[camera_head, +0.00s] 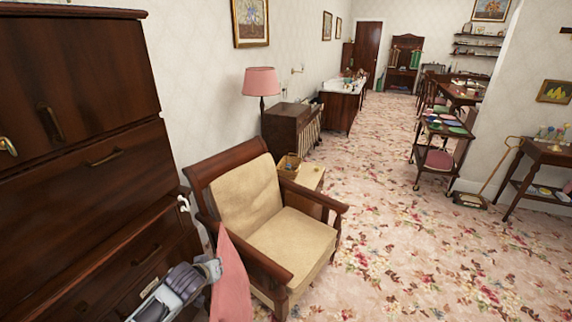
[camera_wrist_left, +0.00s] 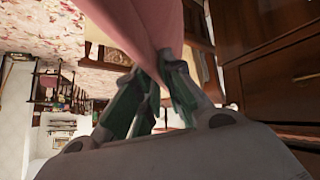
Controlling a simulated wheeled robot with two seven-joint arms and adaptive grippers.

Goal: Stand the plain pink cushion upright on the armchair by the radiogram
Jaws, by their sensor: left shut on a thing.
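The plain pink cushion (camera_head: 230,282) hangs from my left gripper (camera_head: 212,270) in the head view, beside the near left arm of the armchair. My left gripper is shut on the cushion's edge. The cushion (camera_wrist_left: 145,22) also shows in the left wrist view, pinched between the fingers (camera_wrist_left: 155,85). The armchair (camera_head: 292,240) has a dark wooden frame and cream seat and back pads. Its seat is bare. The radiogram (camera_head: 288,128) is a dark wooden cabinet against the wall behind the armchair. My right gripper is in neither view.
A tall dark chest of drawers (camera_head: 85,150) stands close on the left. A small table with a basket (camera_head: 289,165) stands beyond the armchair. A pink-shaded lamp (camera_head: 261,82) is by the wall. A trolley (camera_head: 442,145) stands at the right. The flowered carpet (camera_head: 400,240) is clear right of the armchair.

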